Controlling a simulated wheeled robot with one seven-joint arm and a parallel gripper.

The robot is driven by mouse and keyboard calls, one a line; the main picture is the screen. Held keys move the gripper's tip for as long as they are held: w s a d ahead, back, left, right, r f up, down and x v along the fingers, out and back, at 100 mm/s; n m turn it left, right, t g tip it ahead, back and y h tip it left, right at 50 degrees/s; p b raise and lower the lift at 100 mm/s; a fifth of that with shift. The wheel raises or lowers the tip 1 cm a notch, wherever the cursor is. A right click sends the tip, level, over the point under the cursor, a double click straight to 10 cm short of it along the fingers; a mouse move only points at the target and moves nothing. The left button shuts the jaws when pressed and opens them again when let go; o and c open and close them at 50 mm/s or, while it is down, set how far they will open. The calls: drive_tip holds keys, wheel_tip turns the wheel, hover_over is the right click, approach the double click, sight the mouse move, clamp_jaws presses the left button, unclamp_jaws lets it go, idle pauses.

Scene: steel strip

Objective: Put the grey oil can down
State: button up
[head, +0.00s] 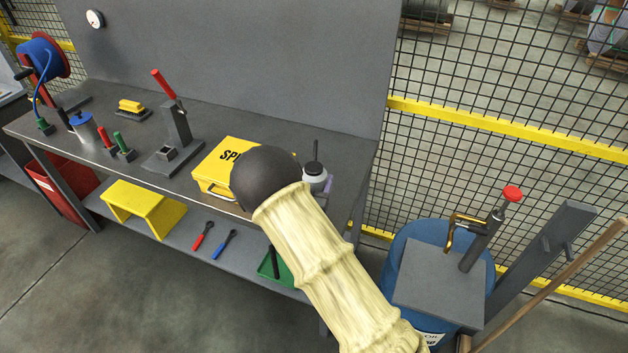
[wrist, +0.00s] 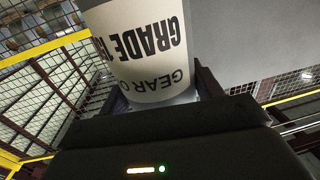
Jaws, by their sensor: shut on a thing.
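The grey oil can (head: 314,178), with a dark top and a thin upright spout, shows partly behind my arm at the right end of the bench (head: 355,160). In the wrist view its pale body (wrist: 140,50) carries a label reading "GEAR O…" and "GRADE". My gripper (wrist: 155,92) is shut on the can, with a dark finger on each side. I cannot tell whether the can's base touches the bench top.
A yellow case (head: 222,165) lies close left of the can. A press with a red handle (head: 172,125) and another can (head: 84,128) stand farther left. A blue drum (head: 410,240) and mesh fence (head: 500,75) are to the right; a grey panel (head: 240,60) backs the bench.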

drive_tip(key=shift+f+b, duration=1.4)
drive_tip(key=shift+f, duration=0.45)
drive_tip(key=shift+f+b, duration=0.3)
drive_tip(key=o, duration=1.4)
drive_tip(key=shift+s, duration=0.1)
drive_tip(key=b+v, duration=0.4)
drive_tip(key=v, duration=1.3)
drive_tip(key=shift+a, duration=0.1)
